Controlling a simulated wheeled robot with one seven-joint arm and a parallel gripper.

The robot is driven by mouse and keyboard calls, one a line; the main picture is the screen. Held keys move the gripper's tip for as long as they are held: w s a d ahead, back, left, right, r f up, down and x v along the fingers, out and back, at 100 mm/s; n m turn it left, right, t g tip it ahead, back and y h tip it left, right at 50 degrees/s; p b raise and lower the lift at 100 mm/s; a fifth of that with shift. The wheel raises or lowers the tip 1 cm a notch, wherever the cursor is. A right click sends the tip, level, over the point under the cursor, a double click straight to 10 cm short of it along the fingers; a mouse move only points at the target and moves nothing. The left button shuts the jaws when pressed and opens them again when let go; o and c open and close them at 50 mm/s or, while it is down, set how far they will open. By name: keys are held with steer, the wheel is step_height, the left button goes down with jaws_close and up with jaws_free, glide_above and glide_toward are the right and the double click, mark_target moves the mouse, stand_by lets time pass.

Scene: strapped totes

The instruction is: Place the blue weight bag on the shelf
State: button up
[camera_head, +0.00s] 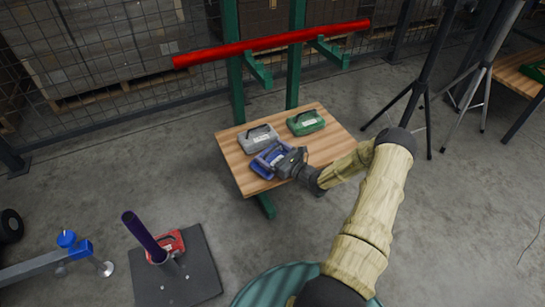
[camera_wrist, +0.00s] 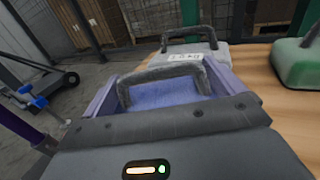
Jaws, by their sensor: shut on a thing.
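The blue weight bag (camera_head: 262,165) is at the front left of the wooden shelf (camera_head: 317,154). Its dark handle (camera_wrist: 160,80) and blue top (camera_wrist: 165,95) show in the wrist view. My gripper (camera_head: 277,158) is shut on the bag, reaching in from the right; its purple-grey fingers (camera_wrist: 101,95) stand on either side of the bag. The bag is over the shelf top, but its underside is hidden, so I cannot tell whether it rests on the boards. A grey weight bag (camera_head: 259,138) and a green weight bag (camera_head: 306,122) lie behind it on the shelf.
A red bar (camera_head: 270,43) crosses green posts (camera_head: 235,80) above the shelf. Black tripod legs (camera_head: 421,95) stand to the right. A red weight bag (camera_head: 168,246) lies on a black base plate (camera_head: 205,281) beside a purple post (camera_head: 143,236). The shelf's front right is partly bare.

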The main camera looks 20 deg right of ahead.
stand_by(0.3)
steer(key=o, duration=1)
steer(key=shift+f, duration=0.15)
steer(key=shift+s+d+p, duration=0.3)
steer(key=shift+s+p, duration=0.05)
steer(key=shift+s, duration=0.1)
steer(key=p+v, duration=0.3)
steer(key=v, duration=0.8)
steer(key=shift+p, duration=0.4)
